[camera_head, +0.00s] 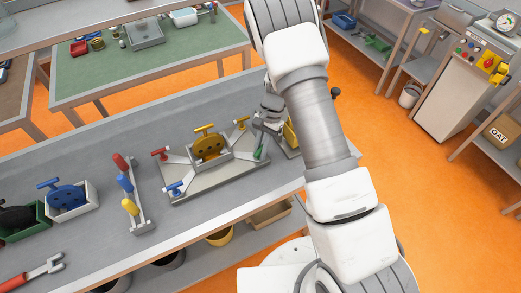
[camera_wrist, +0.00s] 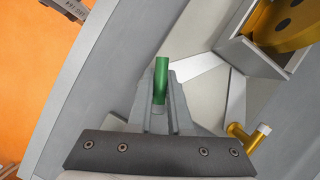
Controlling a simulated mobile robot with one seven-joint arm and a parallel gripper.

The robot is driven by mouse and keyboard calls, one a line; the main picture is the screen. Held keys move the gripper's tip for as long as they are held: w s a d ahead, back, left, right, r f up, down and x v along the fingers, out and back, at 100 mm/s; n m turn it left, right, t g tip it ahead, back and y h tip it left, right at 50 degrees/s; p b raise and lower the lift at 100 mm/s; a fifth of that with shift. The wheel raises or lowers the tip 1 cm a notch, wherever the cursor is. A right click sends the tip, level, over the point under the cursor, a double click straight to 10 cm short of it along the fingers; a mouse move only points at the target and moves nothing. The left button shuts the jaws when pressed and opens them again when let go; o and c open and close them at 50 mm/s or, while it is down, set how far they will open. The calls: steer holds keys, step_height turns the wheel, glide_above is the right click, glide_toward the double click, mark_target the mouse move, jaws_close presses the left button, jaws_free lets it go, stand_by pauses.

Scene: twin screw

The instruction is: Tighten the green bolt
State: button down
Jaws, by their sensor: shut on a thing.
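The green bolt's handle (camera_wrist: 160,82) shows as a green bar between my gripper's two fingers (camera_wrist: 160,100) in the wrist view; the fingers are shut on it. In the head view, the green bolt (camera_head: 260,150) sits at the right side of a grey fixture plate (camera_head: 215,186). My gripper (camera_head: 264,126) is just above it, partly hidden behind my arm. The bolt's lower part and its thread are hidden in the wrist view. A yellow disc (camera_head: 208,147) stands in a holder at the fixture's middle; it also shows in the wrist view (camera_wrist: 285,22).
The fixture also bears a yellow bolt (camera_head: 241,122), a red bolt (camera_head: 160,154) and a blue bolt (camera_head: 175,188). The yellow bolt is close to my fingers in the wrist view (camera_wrist: 245,137). A rack of coloured handles (camera_head: 130,195) and a blue disc bin (camera_head: 75,208) stand left.

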stand_by(0.4)
steer(key=c, duration=0.8)
jaws_free()
steer(key=shift+c, duration=0.2)
steer(key=shift+r, duration=0.1)
steer(key=b+v, duration=0.2)
steer(key=v, duration=1.5)
steer(key=shift+w+r, duration=0.1)
